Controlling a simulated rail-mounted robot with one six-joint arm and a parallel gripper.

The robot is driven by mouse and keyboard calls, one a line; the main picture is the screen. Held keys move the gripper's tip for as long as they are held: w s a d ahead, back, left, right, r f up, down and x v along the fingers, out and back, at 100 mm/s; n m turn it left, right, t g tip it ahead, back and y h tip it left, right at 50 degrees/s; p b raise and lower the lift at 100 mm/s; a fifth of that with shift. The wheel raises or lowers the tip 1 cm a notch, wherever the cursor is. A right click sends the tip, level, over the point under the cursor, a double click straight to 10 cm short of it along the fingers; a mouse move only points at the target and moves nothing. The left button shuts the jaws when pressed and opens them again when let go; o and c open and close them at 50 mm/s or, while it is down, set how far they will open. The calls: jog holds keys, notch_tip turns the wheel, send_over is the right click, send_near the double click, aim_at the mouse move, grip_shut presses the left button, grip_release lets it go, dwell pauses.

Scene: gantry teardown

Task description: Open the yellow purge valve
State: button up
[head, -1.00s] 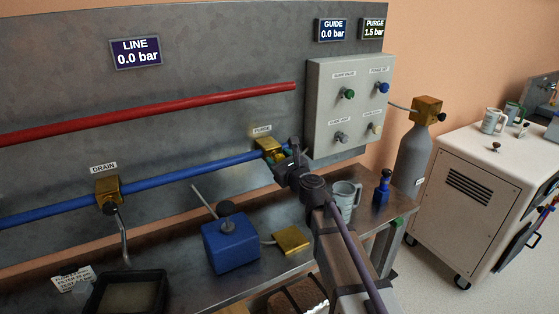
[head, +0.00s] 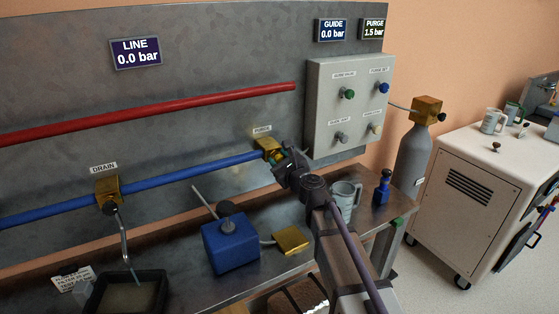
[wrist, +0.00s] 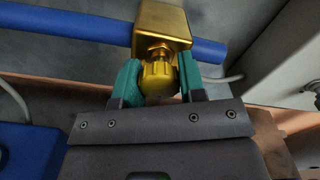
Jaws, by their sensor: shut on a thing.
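The purge valve is a brass block (head: 268,144) on the blue pipe, under a small label on the back panel. In the wrist view the block (wrist: 163,25) carries a round yellow knob (wrist: 158,79) on its near side. My gripper (wrist: 158,82) is shut on this knob, with one teal finger on each side of it. In the head view my gripper (head: 280,164) covers the knob. The PURGE display (head: 373,29) reads 1.5 bar.
The LINE display (head: 136,52) and GUIDE display (head: 332,30) read 0.0 bar. A grey control box (head: 348,105) stands right of the valve. A blue block (head: 231,245), a mug (head: 345,197) and a tray (head: 97,300) are on the bench below.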

jog(key=n, duration=1.1)
jog(key=shift+n, duration=2.3)
jog(key=o, duration=0.9)
jog(key=shift+d, duration=0.1)
